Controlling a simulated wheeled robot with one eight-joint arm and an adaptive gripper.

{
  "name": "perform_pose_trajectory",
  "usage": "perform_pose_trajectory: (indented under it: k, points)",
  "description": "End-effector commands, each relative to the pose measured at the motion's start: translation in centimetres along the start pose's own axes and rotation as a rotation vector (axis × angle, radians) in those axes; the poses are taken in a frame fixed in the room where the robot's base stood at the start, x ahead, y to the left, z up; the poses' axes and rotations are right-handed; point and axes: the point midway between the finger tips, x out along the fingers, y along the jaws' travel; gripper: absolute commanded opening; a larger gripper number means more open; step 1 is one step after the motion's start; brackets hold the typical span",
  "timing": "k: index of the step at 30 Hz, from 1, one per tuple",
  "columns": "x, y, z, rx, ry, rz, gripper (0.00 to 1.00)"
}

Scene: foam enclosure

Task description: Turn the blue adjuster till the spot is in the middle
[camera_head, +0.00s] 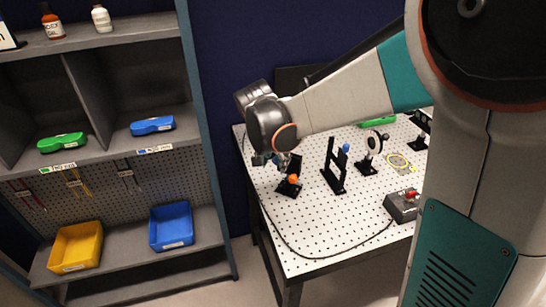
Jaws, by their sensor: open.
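The blue adjuster (345,148) is a small knob at the top of a black upright mount (333,178) on the perforated white table (310,222). My gripper (277,163) is open at the table's left side, left of the blue adjuster and apart from it. It is just above and left of an orange knob (294,178) on another black mount; whether they touch cannot be told. No light spot can be made out.
A grey box with a red button (403,205) sits at the right, with a black cable (310,257) looping along the front. A yellow ring-shaped item (399,162) lies behind it. Shelves with a blue bin (171,227) and yellow bin (76,247) stand left. The table's front middle is mostly clear.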

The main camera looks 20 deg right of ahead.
Motion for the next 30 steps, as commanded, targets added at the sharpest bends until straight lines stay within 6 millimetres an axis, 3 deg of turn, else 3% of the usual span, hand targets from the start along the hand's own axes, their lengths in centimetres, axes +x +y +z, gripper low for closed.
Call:
perform_pose_trajectory:
  k: [1,6,17,30]
  points:
    - [-0.01,0.00,0.00,0.000,0.000,0.000,0.37]
    - [-0.02,0.00,0.01,0.000,0.000,0.000,0.00]
    - [-0.02,-0.20,0.05,-0.015,0.000,0.030,0.00]
    - [0.19,-0.94,0.14,-0.127,0.000,0.299,0.00]
